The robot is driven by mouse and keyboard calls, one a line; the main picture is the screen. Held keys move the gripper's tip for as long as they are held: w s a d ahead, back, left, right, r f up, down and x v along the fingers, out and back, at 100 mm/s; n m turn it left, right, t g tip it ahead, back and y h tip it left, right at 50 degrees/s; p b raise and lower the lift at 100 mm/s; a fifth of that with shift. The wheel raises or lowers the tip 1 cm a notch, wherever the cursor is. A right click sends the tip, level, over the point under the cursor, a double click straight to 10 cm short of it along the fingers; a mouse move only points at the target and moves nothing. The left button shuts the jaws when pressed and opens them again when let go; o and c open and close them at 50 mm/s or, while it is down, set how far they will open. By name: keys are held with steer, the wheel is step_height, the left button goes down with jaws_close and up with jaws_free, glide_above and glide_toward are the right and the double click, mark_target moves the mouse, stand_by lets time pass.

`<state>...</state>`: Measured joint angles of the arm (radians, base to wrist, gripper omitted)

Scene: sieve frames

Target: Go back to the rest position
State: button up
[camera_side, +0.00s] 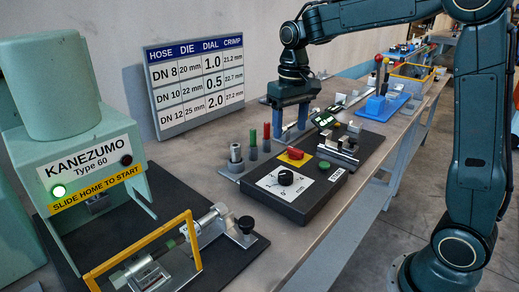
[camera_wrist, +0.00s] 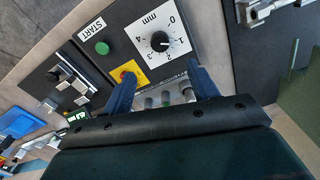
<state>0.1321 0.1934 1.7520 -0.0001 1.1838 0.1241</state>
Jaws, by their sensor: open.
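My gripper (camera_side: 291,128) points down above the bench, behind the control box and to the right of a row of coloured pegs (camera_side: 253,140). Its two blue fingers are apart and I see nothing held between them. In the wrist view, my gripper (camera_wrist: 163,72) shows both fingers spread, with several pegs (camera_wrist: 166,99) visible below and between them. The control box (camera_side: 300,208) carries a black dial (camera_side: 286,178), a green START button (camera_side: 324,166) and a red knob on yellow (camera_side: 295,154). The dial (camera_wrist: 160,41) also shows in the wrist view.
The Kanezumo press (camera_side: 85,170) stands at the left with a green lamp lit and a yellow guard frame (camera_side: 150,250) in front. A hose chart (camera_side: 197,84) leans at the back. A metal fixture (camera_side: 338,148) and blue tray (camera_side: 383,108) lie to the right.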

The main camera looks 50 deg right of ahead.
steer(key=s+a+r+n+t, duration=0.1)
steer(key=s+a+t, duration=0.1)
steer(key=s, duration=0.9)
steer(key=s+a+n+t, duration=0.2)
steer(key=s+a+t, duration=0.1)
steer(key=s, duration=0.8)
steer(key=shift+a+r, duration=0.15)
steer(key=shift+r, duration=0.25)
